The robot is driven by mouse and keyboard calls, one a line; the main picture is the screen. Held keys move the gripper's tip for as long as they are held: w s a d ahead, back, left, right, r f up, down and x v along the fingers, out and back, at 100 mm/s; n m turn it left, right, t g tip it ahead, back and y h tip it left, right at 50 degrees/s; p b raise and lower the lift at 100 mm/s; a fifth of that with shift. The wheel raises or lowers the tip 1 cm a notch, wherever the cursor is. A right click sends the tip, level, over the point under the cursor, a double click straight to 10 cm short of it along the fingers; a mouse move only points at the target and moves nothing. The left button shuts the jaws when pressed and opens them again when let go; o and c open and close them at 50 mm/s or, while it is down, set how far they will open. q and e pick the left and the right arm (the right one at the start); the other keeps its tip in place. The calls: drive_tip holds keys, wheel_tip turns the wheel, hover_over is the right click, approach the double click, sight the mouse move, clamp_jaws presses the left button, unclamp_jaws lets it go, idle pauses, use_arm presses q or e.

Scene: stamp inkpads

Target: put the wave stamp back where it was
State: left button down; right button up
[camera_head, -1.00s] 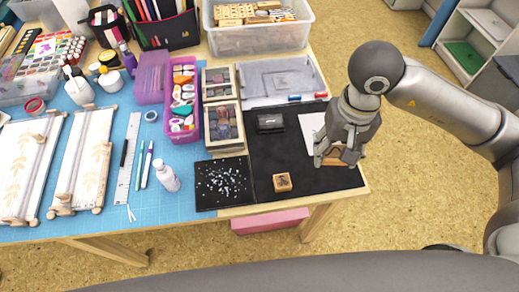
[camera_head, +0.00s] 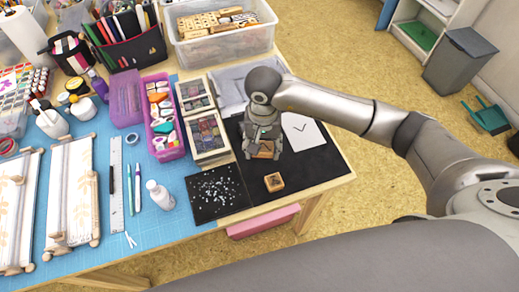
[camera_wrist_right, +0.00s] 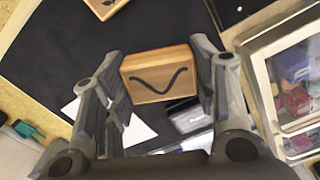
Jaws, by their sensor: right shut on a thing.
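The wave stamp is a wooden block with a dark wave line on its face (camera_wrist_right: 160,78). In the head view the wooden block (camera_head: 264,149) shows low between the fingers of my right gripper (camera_head: 263,153). In the right wrist view my right gripper (camera_wrist_right: 160,85) is shut on its two sides. The gripper is above the black mat (camera_head: 318,164), left of the white paper (camera_head: 302,131); whether the stamp touches the mat is unclear. The paper bears a dark wave-like mark. A dark inkpad (camera_wrist_right: 190,118) shows partly past the block in the wrist view. My left gripper is not in view.
Another wooden stamp (camera_head: 274,182) sits near the mat's front edge. Boxes of inkpads (camera_head: 207,132) stand close left of the gripper, with a grey tray (camera_head: 232,88) behind. The mat right of that stamp is clear.

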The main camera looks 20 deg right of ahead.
drive_tip(key=shift+w+a+f, duration=0.25)
drive_tip(key=shift+w+f, duration=0.1)
drive_tip(key=shift+f, duration=0.1)
wheel_tip(320, 180, down, 3)
drive_tip(key=shift+r+p, duration=0.1)
drive_tip(key=shift+p, duration=0.55)
drive_tip(key=shift+w+f, duration=0.1)
drive_tip(key=shift+f, duration=0.15)
drive_tip(key=shift+f, duration=0.1)
drive_tip(key=shift+f+b, duration=0.1)
drive_tip(key=shift+b, duration=0.2)
drive_tip(key=o, duration=0.9)
